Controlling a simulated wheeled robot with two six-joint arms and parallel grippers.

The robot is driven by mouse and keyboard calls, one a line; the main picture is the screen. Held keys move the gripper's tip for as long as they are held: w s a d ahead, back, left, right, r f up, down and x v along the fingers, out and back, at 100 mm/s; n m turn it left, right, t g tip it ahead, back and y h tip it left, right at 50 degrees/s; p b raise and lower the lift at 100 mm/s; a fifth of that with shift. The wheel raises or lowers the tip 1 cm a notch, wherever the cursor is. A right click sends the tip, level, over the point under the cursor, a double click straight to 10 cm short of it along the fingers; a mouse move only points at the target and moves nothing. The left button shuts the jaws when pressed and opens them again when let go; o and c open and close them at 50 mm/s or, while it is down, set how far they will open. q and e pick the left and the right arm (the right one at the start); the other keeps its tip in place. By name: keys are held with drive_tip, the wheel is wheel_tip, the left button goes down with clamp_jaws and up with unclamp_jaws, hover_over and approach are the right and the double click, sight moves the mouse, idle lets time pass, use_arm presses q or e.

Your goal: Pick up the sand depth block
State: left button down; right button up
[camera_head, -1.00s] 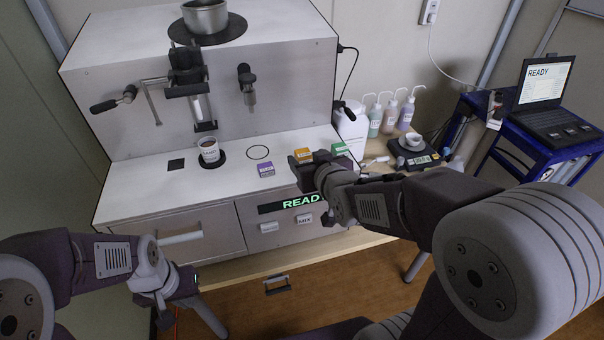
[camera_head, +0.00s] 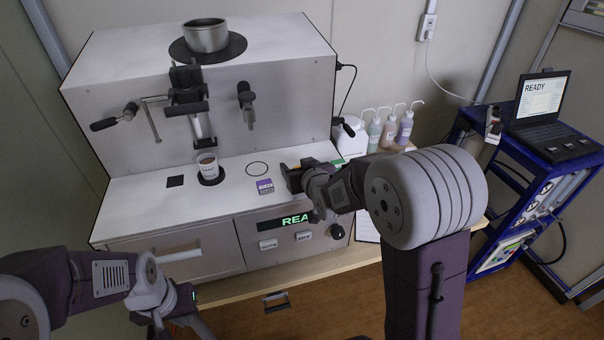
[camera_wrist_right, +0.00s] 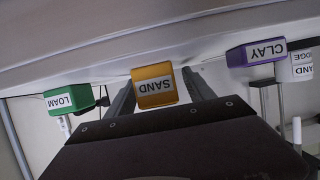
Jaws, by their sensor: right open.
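The sand depth block (camera_wrist_right: 154,86) is orange with a white SAND label and appears upside down in the right wrist view. It shows between the two fingers of my right gripper (camera_wrist_right: 160,92), which is open, with gaps on both sides. In the head view the right gripper (camera_head: 291,178) is low over the machine's white counter and hides the block. My left gripper (camera_head: 166,308) hangs low in front of the machine, away from the blocks; its jaws are not clear.
The purple clay block (camera_head: 265,187) is left of my right gripper. The green loam block (camera_wrist_right: 68,100) is on the other side. A labelled cup (camera_head: 208,166) stands on a dark disc. Bottles (camera_head: 389,130) stand right of the machine (camera_head: 240,90).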

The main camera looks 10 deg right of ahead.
drive_tip(key=shift+s, duration=0.2)
drive_tip(key=shift+c, duration=1.2)
clamp_jaws()
wheel_tip(320, 180, up, 5)
drive_tip(key=shift+w+f, duration=0.1)
drive_tip(key=shift+s+d+r, duration=0.2)
drive_tip(key=shift+s+d, duration=0.05)
drive_tip(key=shift+d, duration=0.3)
drive_tip(key=shift+s+d+r, duration=0.2)
drive_tip(key=shift+d, duration=0.3)
drive_tip(key=s+d+r+p, duration=0.3)
drive_tip(key=d+r+p, duration=0.2)
drive_tip(key=d, duration=0.3)
drive_tip(key=shift+s+d+r+p, duration=0.25)
drive_tip(key=shift+s+d+p, duration=0.15)
drive_tip(key=shift+p, duration=0.1)
